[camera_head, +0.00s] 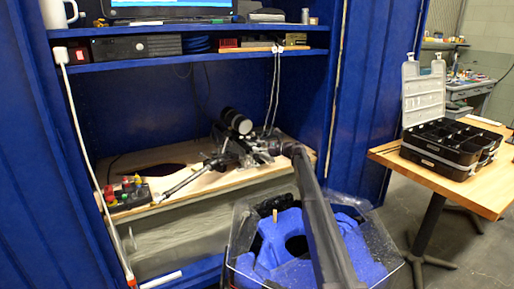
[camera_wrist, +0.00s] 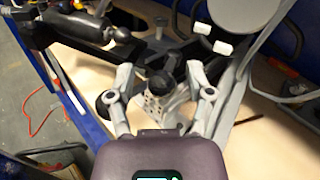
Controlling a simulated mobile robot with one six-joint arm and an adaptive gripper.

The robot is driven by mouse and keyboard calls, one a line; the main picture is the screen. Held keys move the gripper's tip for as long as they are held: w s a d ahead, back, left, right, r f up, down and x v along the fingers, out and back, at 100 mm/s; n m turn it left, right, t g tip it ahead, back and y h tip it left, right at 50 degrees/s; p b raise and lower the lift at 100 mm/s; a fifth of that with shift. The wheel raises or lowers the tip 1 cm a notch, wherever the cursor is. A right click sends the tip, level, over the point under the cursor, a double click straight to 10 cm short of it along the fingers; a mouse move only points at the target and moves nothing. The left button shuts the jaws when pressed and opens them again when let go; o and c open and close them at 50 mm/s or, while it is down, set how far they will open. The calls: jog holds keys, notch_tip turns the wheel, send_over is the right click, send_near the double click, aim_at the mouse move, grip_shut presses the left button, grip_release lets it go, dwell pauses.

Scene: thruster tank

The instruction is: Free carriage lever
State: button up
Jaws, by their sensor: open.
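A metal test rig with black and silver parts (camera_head: 228,158) stands on the wooden bench, with a dark cylinder (camera_head: 234,120) at its top. In the wrist view the rig fills the upper part, with a ball-jointed arm (camera_wrist: 117,36) at left. A black knob (camera_wrist: 158,71) and a perforated metal block (camera_wrist: 155,104) lie in line with the space between my fingers. My gripper (camera_wrist: 159,82) is open around or just above that area; contact cannot be told. In the head view my gripper (camera_head: 262,147) is small at the rig's right side. I cannot single out the carriage lever.
The wooden bench (camera_head: 178,190) sits inside a blue cabinet (camera_head: 355,80). A button box (camera_head: 127,193) is at its left. A clear tank with blue inserts (camera_head: 280,245) stands in front. A black organizer (camera_head: 448,147) is on the right table. A red cable (camera_wrist: 42,118) shows at left.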

jog(key=s+d, duration=0.2)
jog(key=d, duration=0.9)
jog(key=shift+s+d, duration=0.2)
jog(key=shift+d, duration=0.2)
jog(key=shift+c, duration=0.2)
jog(key=c, duration=0.7)
grip_shut()
jog(key=d+r+n+t+h+p, duration=0.1)
jog(key=n, duration=0.3)
jog(key=s+d+n+t+h+p, duration=0.1)
jog(key=d+n+t+p, duration=0.1)
jog(key=n, duration=0.3)
jog(key=s+d+r+n+t+h+p, duration=0.1)
jog(key=n+t+p, duration=0.1)
jog(key=n, duration=0.2)
jog(key=shift+d+r+h, duration=0.25)
jog(key=shift+r+h, duration=0.05)
jog(key=shift+r, duration=0.05)
jog(key=shift+w, duration=0.1)
